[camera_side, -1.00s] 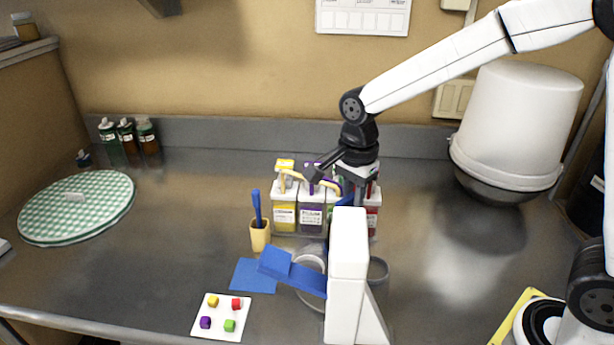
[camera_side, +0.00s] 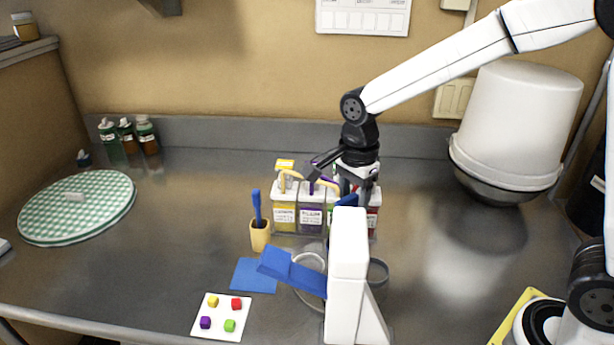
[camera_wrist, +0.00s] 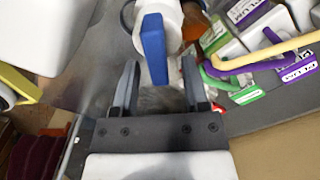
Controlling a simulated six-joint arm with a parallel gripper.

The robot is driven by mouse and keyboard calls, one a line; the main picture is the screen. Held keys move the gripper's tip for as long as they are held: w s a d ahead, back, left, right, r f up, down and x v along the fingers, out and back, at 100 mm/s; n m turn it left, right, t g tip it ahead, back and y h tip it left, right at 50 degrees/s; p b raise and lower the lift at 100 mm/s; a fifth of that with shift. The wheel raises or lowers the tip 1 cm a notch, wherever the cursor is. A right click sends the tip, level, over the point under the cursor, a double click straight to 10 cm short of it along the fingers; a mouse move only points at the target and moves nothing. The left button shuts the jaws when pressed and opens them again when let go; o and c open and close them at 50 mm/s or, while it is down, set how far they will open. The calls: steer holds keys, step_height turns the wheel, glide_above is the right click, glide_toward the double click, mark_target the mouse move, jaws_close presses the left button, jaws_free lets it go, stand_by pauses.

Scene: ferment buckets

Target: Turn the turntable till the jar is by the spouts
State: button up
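My gripper (camera_side: 356,192) points down behind the white post, just in front of the dispensers. In the wrist view its two fingers (camera_wrist: 160,75) are apart, with a blue bar (camera_wrist: 153,45) showing between and beyond them; I see no clear contact. A white round jar (camera_wrist: 160,22) shows behind the blue bar. In the side view a pale round rim (camera_side: 312,262), likely the jar, is partly hidden by a blue slanted piece. A grey ring (camera_side: 379,272) shows right of the post, perhaps part of the turntable, which is mostly hidden. Spouts (camera_side: 290,175) top the dispensers (camera_side: 285,215).
A white post (camera_side: 347,270) stands in front of my gripper. A yellow cup with a blue brush (camera_side: 259,235), a blue mat (camera_side: 254,276) and a white card with coloured cubes (camera_side: 220,316) lie left. A large white bucket (camera_side: 518,115) stands right.

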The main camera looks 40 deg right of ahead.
steer(key=shift+r, duration=0.15)
steer(key=shift+r, duration=3.75)
steer(key=s+d+f+n+t, duration=0.1)
steer(key=s+d+f+n, duration=0.1)
steer(key=s+f+n, duration=0.3)
steer(key=s+d+f+n+t, duration=0.1)
steer(key=s+d+f+n, duration=0.2)
steer(key=f+n, duration=0.6)
steer(key=s+n, duration=0.2)
steer(key=n, duration=0.2)
steer(key=shift+s+f+t, duration=0.2)
steer(key=shift+t, duration=0.1)
